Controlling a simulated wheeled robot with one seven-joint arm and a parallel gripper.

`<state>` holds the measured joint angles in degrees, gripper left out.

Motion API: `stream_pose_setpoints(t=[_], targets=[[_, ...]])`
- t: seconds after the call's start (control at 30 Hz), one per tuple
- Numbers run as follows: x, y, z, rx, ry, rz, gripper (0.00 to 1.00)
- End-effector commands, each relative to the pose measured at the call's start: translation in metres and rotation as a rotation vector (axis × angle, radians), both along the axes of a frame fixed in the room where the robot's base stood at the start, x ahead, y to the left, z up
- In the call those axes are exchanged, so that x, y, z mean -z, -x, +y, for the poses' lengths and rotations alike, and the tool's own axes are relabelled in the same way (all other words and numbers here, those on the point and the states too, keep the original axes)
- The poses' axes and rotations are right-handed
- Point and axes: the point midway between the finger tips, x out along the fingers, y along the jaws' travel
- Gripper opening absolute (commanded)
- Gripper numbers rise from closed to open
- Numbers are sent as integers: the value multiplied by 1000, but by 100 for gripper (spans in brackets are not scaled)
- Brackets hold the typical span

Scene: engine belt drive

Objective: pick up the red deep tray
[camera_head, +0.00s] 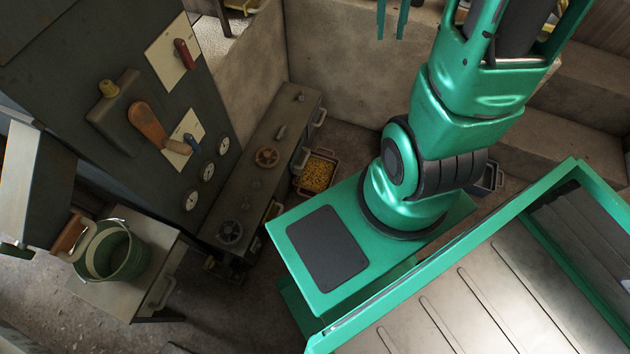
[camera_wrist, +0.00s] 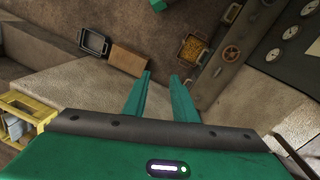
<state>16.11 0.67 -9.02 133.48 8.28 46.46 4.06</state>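A tray with a dull reddish-brown rim (camera_head: 335,161) stands on the floor beside the long low bench in the head view, filled with small yellow pieces. It looks like the red deep tray, though its red is faint. It also shows in the wrist view, where its rim (camera_wrist: 182,59) is at the upper right, beyond my fingertips. My gripper (camera_head: 391,36) is at the top of the head view, well apart from the tray. In the wrist view my gripper (camera_wrist: 161,76) has its two fingers apart with nothing between them.
A low bench (camera_head: 262,185) with handwheels and handles runs close beside the tray. A green bucket (camera_head: 125,257) stands on a small table at left. A dark tray (camera_wrist: 94,43) and a brown box (camera_wrist: 127,60) are on the floor. A yellow crate (camera_wrist: 18,104) is at left.

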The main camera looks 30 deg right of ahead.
Motion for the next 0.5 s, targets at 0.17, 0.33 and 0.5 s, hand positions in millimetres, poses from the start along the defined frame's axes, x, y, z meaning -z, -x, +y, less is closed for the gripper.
stream_pose_setpoints(t=[0.17,0.33,0.5], targets=[[48,-48,-19,12,12,21,25],[101,-88,-34,24,17,32,25],[164,-120,-44,35,12,39,25]])
